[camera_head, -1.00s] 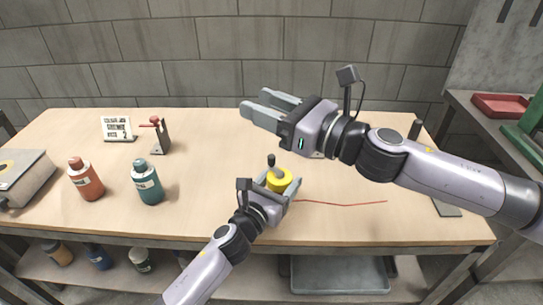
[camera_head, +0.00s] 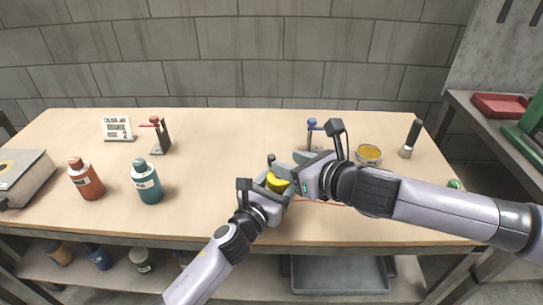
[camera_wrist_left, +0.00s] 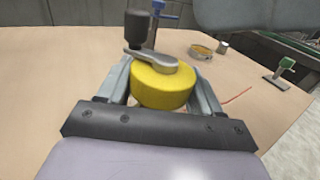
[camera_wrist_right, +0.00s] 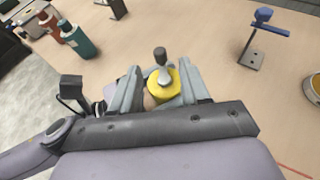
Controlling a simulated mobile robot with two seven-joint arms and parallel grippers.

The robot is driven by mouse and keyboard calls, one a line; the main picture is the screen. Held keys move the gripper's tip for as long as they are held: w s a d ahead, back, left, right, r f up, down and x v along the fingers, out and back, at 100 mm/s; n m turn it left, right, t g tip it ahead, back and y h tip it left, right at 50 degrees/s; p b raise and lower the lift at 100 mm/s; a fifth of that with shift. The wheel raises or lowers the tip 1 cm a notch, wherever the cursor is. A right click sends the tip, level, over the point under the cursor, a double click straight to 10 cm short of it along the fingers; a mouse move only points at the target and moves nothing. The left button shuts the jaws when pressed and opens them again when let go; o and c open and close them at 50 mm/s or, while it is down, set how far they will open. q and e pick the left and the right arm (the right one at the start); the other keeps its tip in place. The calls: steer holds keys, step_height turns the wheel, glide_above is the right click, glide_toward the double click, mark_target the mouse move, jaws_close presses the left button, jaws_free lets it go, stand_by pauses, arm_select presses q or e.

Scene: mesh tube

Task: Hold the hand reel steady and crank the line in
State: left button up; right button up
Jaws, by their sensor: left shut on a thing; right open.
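The yellow hand reel (camera_head: 276,183) is near the table's front edge. It shows large in the left wrist view (camera_wrist_left: 163,88), with a grey crank arm (camera_wrist_left: 150,62) and a dark crank knob (camera_wrist_left: 137,27) on top. My left gripper (camera_head: 274,186) is shut on the reel, one finger on each side. My right gripper (camera_head: 292,168) is open and beside the reel, from the right. In the right wrist view the reel and its knob (camera_wrist_right: 160,57) appear between the right fingers; I cannot tell if they touch. The red line (camera_wrist_left: 237,97) runs out from the reel across the table.
Orange (camera_head: 86,180) and teal (camera_head: 147,182) bottles stand at left. A red-topped stand (camera_head: 160,136) and a blue-topped stand (camera_head: 313,132) are at the back. A yellow tin (camera_head: 369,154) and a black-handled tool (camera_head: 412,137) are at right. The back middle is clear.

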mark_target(274, 158)
steer(key=shift+x, duration=3.85)
jaws_close()
